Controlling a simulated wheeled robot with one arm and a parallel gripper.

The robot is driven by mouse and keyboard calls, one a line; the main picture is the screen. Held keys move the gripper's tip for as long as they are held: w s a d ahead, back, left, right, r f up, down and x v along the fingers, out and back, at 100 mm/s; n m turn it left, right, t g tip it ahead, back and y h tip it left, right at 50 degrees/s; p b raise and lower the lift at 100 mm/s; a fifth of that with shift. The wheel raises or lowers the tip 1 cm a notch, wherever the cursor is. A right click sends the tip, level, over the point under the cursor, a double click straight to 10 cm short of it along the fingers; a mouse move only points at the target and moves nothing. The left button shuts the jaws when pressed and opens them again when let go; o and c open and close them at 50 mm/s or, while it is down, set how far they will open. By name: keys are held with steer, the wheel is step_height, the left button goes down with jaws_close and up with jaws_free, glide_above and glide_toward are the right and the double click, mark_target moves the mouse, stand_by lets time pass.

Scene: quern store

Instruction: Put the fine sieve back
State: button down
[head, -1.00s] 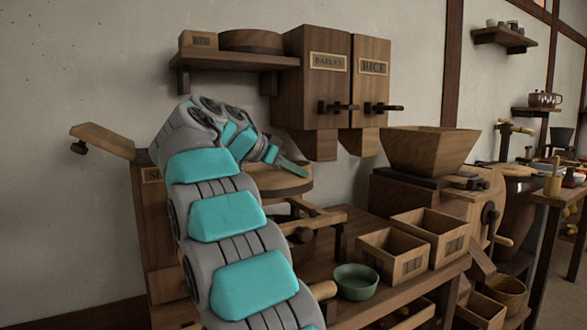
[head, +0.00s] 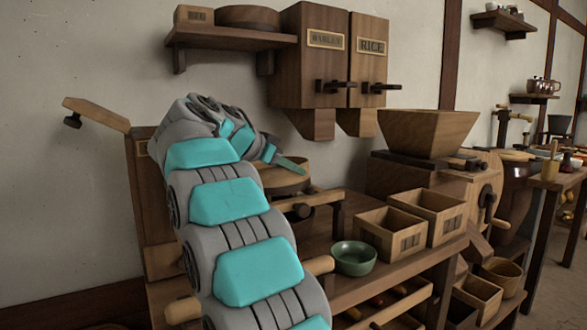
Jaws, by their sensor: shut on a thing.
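A round, wooden-rimmed sieve (head: 290,184) is in the middle of the head view, just above or at a wooden frame stand (head: 318,200) on the bench. My gripper (head: 290,163) is at the sieve's upper rim and is shut on it. One teal finger shows; the other is hidden. My arm hides the sieve's left part, and I cannot tell whether the sieve touches the stand.
A green bowl (head: 355,260) and two open wooden boxes (head: 391,238) stand on the bench to the right. A hopper (head: 428,135) is behind them. Cupboards (head: 308,75) and a shelf (head: 230,40) hang above. A tall bin (head: 150,215) stands left.

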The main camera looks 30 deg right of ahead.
steer(key=shift+f+b, duration=1.25)
steer(key=shift+f, duration=0.1)
stand_by(0.3)
steer(key=c, duration=1.2)
jaws_free()
steer(key=shift+w, duration=0.1)
steer(key=shift+c, duration=0.2)
steer(key=o, duration=0.4)
steer(key=shift+r, duration=0.2)
steer(key=shift+a+r, duration=0.1)
steer(key=shift+r, duration=0.05)
